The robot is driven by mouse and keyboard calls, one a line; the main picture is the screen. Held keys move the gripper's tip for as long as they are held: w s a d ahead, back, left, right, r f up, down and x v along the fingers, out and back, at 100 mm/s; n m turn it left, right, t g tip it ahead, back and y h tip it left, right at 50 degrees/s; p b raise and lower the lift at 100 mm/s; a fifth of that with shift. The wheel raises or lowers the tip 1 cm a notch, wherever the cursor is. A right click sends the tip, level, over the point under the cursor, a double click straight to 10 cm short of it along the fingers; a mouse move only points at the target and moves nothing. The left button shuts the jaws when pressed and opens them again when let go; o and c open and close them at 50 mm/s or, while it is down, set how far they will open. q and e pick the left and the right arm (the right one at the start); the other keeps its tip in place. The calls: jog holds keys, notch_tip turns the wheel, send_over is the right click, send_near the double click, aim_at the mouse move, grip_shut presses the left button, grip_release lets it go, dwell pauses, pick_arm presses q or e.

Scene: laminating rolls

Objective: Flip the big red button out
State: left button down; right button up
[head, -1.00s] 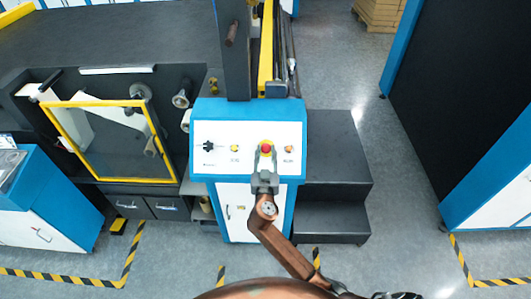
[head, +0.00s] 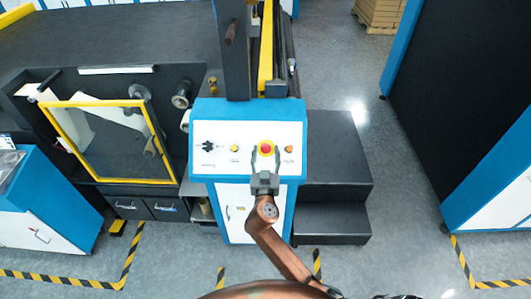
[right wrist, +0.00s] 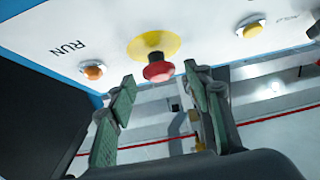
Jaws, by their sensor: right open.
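The big red button (head: 266,148) is a round red knob on a yellow disc, on the white face of a blue control panel (head: 213,109). My right gripper (head: 266,157) is open in front of the panel, its fingers to either side of the button's lower part. In the right wrist view the red button (right wrist: 158,72) stands out from its yellow disc between my two open fingertips. A gap shows on both sides, so nothing is gripped. My left gripper is not in view.
A yellow button (head: 234,148), an orange button (head: 289,149) and a black switch (head: 209,146) share the panel. Dark steps (head: 333,150) stand right of the cabinet, and a yellow-framed window (head: 176,181) is at left. Grey floor is open at right.

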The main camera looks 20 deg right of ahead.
jog(key=v, duration=1.2)
notch_tip(320, 180, down, 37)
jog(key=n+g+y+b, duration=0.4)
jog(key=n+g, duration=0.1)
jog(key=g, duration=0.1)
jog(key=s+d+f+n+g+b, duration=0.15)
jog(key=s+f, duration=0.25)
jog(key=f, duration=0.4)
jog(key=s+d+f+g, duration=0.15)
jog(key=s+f, duration=0.25)
jog(key=f, duration=0.4)
jog(key=s+d+f+g+y+b, duration=0.15)
jog(key=s+d+f, duration=0.25)
jog(key=s+f, duration=0.65)
jog(key=s+d+f+g+b, duration=0.2)
jog(key=s+d+f+g, duration=0.15)
jog(key=s+f, duration=0.65)
jog(key=s+d+f, duration=0.2)
jog(key=s+f, duration=0.1)
jog(key=s, duration=0.4)
jog(key=s+d+f+m+g+b, duration=0.1)
jog(key=s+f, duration=0.3)
jog(key=s, duration=0.4)
jog(key=s+d+f+g+b, duration=0.1)
jog(key=s+d+f, duration=0.2)
jog(key=s, duration=0.5)
jog(key=shift+d+f, duration=0.3)
jog(key=shift+f, duration=0.45)
